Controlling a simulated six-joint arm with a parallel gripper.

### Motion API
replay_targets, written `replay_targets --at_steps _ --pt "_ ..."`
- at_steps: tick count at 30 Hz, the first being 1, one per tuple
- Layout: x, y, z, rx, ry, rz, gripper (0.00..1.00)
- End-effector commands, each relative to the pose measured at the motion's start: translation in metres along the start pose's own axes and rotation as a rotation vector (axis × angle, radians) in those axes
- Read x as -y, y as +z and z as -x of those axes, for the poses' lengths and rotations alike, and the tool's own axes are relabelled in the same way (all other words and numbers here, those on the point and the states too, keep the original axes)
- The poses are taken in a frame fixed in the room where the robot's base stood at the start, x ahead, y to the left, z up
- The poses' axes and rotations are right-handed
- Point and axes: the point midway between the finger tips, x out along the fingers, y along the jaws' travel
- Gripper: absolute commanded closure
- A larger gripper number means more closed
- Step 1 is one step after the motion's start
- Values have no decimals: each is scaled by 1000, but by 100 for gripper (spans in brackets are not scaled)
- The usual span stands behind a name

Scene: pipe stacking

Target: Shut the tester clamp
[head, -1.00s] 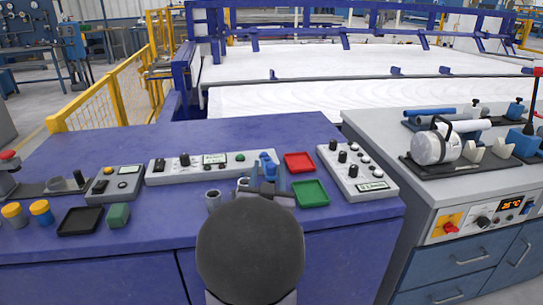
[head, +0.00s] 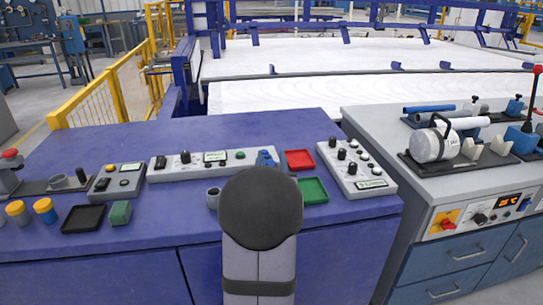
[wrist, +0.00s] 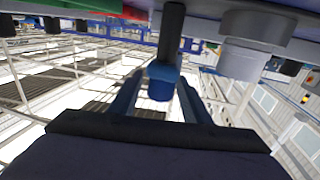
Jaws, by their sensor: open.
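A small blue fixture (head: 267,158) stands on the blue bench, at the front of the long control panel; I take it to be the tester clamp. My round dark wrist hides its lower part and my gripper in the head view. In the wrist view, which looks upside down, my gripper (wrist: 155,85) is open, with one blue finger on each side of a blue knob (wrist: 162,80) on a black stem. The knob is between the fingers in the picture; I cannot tell whether they touch it. Whether the clamp is shut is not clear.
A grey cup (head: 213,198) stands just left of my wrist. A red tray (head: 299,160) and a green tray (head: 313,190) lie to the right, beside a knob box (head: 355,168). A grey bench (head: 375,120) with a white cylinder (head: 432,144) stands further right.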

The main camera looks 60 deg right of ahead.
Motion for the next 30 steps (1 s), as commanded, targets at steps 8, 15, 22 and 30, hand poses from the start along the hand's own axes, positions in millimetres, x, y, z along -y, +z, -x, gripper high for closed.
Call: replay_targets --at_steps 8,15,22,30 --pt "0 0 -16 -1 0 0 57" --pt "0 0 -16 -1 0 0 57" --pt "0 0 -16 -1 0 0 100" --pt "1 0 -16 -5 -29 -1 100"
